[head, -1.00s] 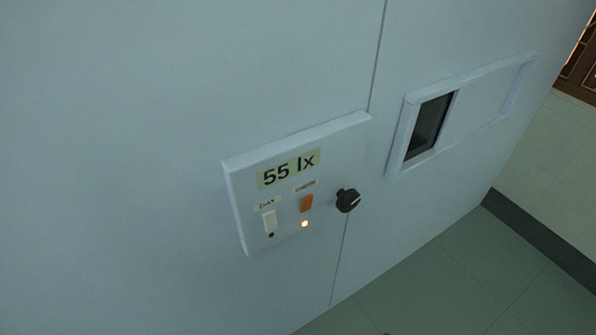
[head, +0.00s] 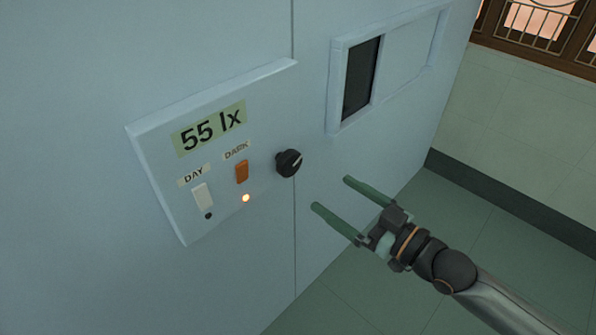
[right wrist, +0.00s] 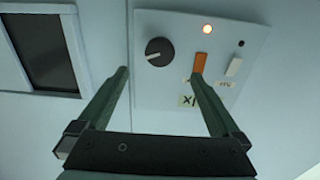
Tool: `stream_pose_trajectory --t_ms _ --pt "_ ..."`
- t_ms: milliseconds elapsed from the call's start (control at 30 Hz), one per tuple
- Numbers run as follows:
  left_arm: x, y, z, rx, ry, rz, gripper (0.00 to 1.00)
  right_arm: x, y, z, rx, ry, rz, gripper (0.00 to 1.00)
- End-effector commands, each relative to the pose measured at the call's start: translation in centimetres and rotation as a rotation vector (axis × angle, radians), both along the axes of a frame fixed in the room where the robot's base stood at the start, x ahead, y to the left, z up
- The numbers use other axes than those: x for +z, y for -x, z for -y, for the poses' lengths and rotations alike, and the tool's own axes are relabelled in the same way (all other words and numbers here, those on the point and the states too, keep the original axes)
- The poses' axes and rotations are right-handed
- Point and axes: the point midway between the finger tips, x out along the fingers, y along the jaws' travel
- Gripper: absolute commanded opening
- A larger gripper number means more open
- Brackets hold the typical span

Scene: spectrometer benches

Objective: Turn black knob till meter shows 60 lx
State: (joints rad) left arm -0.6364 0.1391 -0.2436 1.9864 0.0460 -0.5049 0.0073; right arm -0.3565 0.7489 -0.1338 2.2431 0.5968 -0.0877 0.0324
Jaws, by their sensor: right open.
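The black knob (head: 289,163) sits on the right side of a pale control panel (head: 262,85) on the wall, with a light pointer line on its face. The meter (head: 209,128) on the panel reads 55 lx. My right gripper (head: 331,194) is open and empty, below and to the right of the knob, apart from it. My left gripper is not in view.
The panel also has a white DAY switch (head: 202,197), an orange DARK switch (head: 242,172) and a lit lamp (head: 246,198). A framed dark window (head: 361,77) is to the right of the knob. Open floor (head: 440,215) lies below.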

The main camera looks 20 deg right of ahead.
Motion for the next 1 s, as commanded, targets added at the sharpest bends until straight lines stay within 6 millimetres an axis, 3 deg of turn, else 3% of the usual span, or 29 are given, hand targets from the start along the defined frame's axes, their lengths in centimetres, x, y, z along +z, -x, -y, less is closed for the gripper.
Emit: stream_pose_trajectory --t_ms 600,1000 --pt "-0.1 0.0 -0.2 0.003 -0.003 0.004 0.44 0.0 -7.8 -4.5 -0.001 0.0 0.001 1.0" --pt "-0.1 0.0 -0.2 0.003 -0.004 0.002 0.44 -0.1 -9.4 -5.4 0.0 0.002 -0.002 1.0"
